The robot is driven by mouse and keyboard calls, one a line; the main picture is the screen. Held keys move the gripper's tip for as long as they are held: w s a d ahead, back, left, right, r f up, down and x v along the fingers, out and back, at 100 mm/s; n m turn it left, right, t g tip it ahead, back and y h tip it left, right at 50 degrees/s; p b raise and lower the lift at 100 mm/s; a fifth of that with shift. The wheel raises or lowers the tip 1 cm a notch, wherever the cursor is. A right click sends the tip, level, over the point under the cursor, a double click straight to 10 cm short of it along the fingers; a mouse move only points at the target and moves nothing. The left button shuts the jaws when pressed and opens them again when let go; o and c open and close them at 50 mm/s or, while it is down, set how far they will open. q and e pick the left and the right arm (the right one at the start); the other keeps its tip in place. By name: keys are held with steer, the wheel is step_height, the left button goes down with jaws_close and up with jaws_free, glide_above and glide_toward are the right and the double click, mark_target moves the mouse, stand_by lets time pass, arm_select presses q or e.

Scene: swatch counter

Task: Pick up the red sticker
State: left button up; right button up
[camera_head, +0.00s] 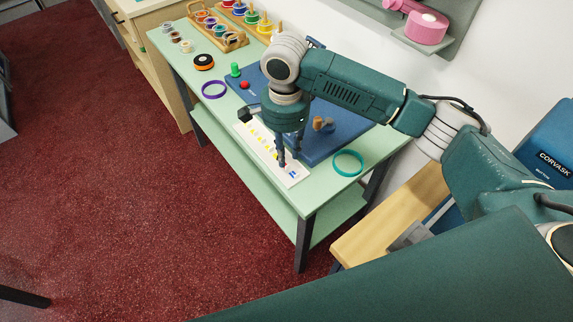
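A white sticker sheet (262,145) lies along the front edge of the green table. It carries rows of small yellow stickers (256,138) and a few blue stickers (293,174) near its right end. I cannot make out a red sticker on it; part of the sheet is hidden by my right gripper. My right gripper (289,162) points down over the right part of the sheet, with its two dark fingers apart. I see nothing held between them. Whether the fingertips touch the sheet I cannot tell. My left gripper is not in view.
A blue board (332,141) with a red knob (245,86) and green peg (235,70) lies behind the sheet. A teal ring (348,163), purple ring (214,89) and orange-black roll (203,62) lie on the table (180,69). A wooden rack (222,41) holds colored spools.

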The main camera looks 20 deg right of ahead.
mark_target(287, 166)
steer(key=shift+s+f, duration=0.15)
steer(key=shift+f, duration=0.95)
steer(key=shift+s+f, duration=0.1)
steer(key=shift+f, duration=0.95)
jaws_close()
steer(key=shift+r, duration=0.15)
